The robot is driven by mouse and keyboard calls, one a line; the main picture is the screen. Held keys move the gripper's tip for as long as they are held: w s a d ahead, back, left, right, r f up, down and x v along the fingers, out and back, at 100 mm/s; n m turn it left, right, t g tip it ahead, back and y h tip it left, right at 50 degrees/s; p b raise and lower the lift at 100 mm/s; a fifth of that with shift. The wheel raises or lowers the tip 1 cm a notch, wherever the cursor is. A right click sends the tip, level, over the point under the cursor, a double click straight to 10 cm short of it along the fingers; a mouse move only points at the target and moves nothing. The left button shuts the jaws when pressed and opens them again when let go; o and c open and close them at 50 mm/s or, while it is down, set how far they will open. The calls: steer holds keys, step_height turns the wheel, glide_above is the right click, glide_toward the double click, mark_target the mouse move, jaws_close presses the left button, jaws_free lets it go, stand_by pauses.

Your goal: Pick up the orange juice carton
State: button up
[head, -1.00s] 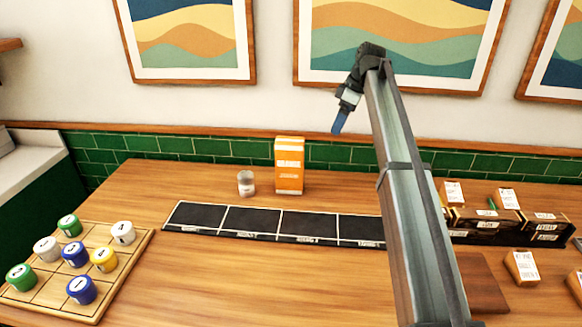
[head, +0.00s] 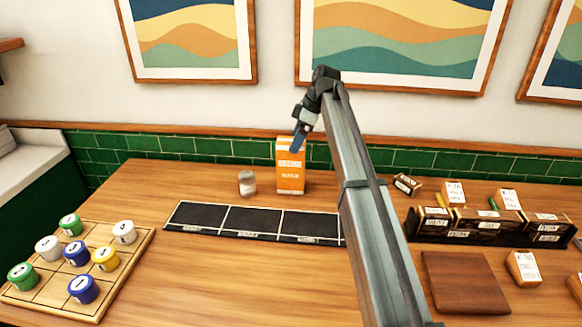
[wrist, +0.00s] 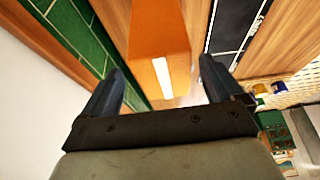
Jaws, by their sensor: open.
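The orange juice carton (head: 290,172) stands upright on the wooden table, near the green tiled wall. My gripper (head: 298,142) is in front of its top in the head view, hiding a small part of it. In the wrist view, the carton (wrist: 158,40) shows from above with a white strip on it, ahead of and between the two open fingers of my gripper (wrist: 160,88). The fingers hold nothing. I cannot tell how far the fingertips are from the carton.
A small can (head: 247,183) stands just left of the carton. A black sectioned mat (head: 252,220) lies in front. A board with several round pieces (head: 130,250) is at left. A black rack of boxes (head: 480,238) and a brown board (head: 462,282) are at right.

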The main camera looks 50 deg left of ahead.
mark_target(291, 166)
steer(key=shift+s+x, duration=0.1)
steer(key=shift+x, duration=1.3)
steer(key=shift+s+x, duration=0.15)
steer(key=shift+x, duration=1.3)
steer(key=shift+r, duration=0.1)
jaws_close()
